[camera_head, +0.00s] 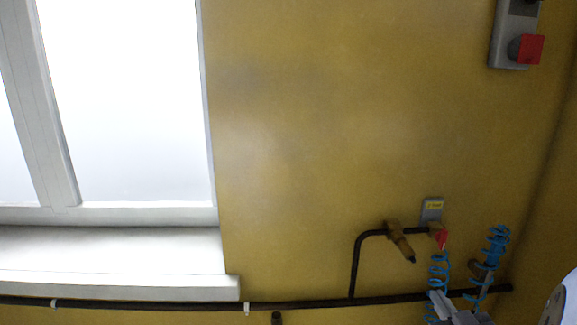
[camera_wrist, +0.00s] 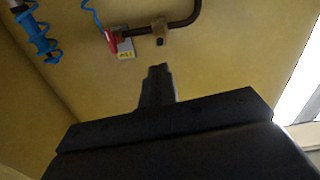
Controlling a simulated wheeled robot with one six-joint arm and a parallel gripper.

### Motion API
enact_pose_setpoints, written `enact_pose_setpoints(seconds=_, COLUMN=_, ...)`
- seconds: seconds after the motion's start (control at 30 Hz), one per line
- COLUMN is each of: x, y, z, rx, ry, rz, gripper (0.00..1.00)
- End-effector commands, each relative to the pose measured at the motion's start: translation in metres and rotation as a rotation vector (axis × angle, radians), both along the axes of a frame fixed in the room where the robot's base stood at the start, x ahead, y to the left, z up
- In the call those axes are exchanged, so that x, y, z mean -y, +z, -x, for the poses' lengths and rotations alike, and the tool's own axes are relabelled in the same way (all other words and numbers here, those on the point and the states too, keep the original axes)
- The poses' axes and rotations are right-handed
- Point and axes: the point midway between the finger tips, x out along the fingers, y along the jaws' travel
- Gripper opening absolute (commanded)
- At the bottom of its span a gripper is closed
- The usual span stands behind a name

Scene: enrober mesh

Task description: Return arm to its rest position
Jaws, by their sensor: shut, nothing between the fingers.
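My gripper (camera_wrist: 158,72) shows in the wrist view as a dark body with its fingers together, pointing at the yellow wall. The fingers are shut and nothing shows between them. The fingertips appear just below the pipe fittings in that picture, apart from them as far as I can tell. A pale rounded shape at the lower right corner there may be part of my arm.
A yellow wall (camera_head: 310,130) fills the head view, with a bright window (camera_head: 130,100) at left above a white sill (camera_head: 110,265). A dark pipe (camera_head: 300,304) runs along the bottom. A brass fitting (camera_head: 398,238), red valve (camera_head: 441,238) and blue coiled hoses (camera_head: 495,245) stand right.

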Motion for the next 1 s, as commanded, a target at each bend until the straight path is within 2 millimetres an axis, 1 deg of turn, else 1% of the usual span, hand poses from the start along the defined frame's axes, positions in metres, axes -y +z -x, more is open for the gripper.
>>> enact_pose_setpoints(seconds=0.4, x=-0.004, y=0.0, z=-0.075, rx=-0.004, ry=0.004, rz=-0.002, gripper=0.0)
enact_pose_setpoints(seconds=0.5, x=-0.004, y=0.0, z=-0.091, rx=-0.003, ry=0.003, rz=-0.003, gripper=0.0)
enact_pose_setpoints(seconds=0.7, x=-0.004, y=0.0, z=-0.107, rx=-0.004, ry=0.0, rz=-0.002, gripper=0.0)
enact_pose_setpoints(seconds=1.0, x=-0.004, y=-0.001, z=-0.111, rx=-0.003, ry=0.001, rz=-0.001, gripper=0.0)
